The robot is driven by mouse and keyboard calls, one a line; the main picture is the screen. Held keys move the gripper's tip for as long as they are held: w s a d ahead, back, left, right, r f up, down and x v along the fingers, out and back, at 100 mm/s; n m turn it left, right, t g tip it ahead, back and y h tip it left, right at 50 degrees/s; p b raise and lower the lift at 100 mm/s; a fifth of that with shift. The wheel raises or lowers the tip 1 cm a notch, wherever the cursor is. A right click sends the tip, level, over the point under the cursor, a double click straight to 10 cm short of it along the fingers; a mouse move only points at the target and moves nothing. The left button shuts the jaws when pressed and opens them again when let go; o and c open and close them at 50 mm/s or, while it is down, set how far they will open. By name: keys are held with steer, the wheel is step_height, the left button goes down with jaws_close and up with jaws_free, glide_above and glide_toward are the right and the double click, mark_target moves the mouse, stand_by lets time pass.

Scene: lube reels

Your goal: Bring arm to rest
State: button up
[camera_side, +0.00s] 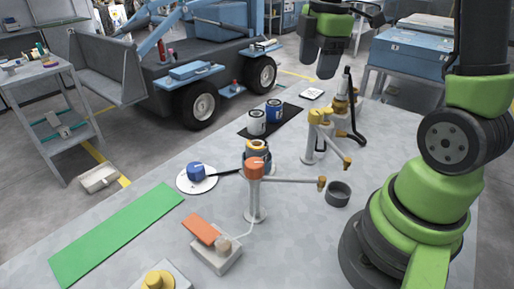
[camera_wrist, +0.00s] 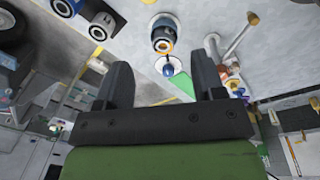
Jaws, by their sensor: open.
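My gripper (camera_side: 327,68) hangs in the air at the top of the side view, above and behind the grey table. In the wrist view its two dark fingers stand wide apart with nothing between them (camera_wrist: 163,78). The orange-topped reel post (camera_side: 255,188) and the yellow-topped reel post (camera_side: 319,134) stand on the table, each with an arm out to the right. A dark can with a yellow ring (camera_side: 257,151) stands behind the orange post; a ringed can also shows in the wrist view (camera_wrist: 163,38). My gripper is well clear of all of these.
A white and a blue can stand on a black mat (camera_side: 289,122). A blue item sits on a white disc (camera_side: 196,178). A green mat (camera_side: 117,234), an orange-pedal box (camera_side: 217,247) and a grey cup (camera_side: 338,194) lie on the table. A blue vehicle (camera_side: 206,39) stands behind.

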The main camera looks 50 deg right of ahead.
steer(key=s+a+r+m+t+y, duration=0.1)
steer(key=s+a+r+m+t, duration=0.2)
steer(key=s+a+m, duration=0.2)
steer(key=s+a+r+m+t+y, duration=0.1)
steer(key=s+a+r+m+t, duration=0.2)
steer(key=s+a+m, duration=0.3)
steer(key=a+m, duration=0.4)
steer(key=shift+a, duration=0.3)
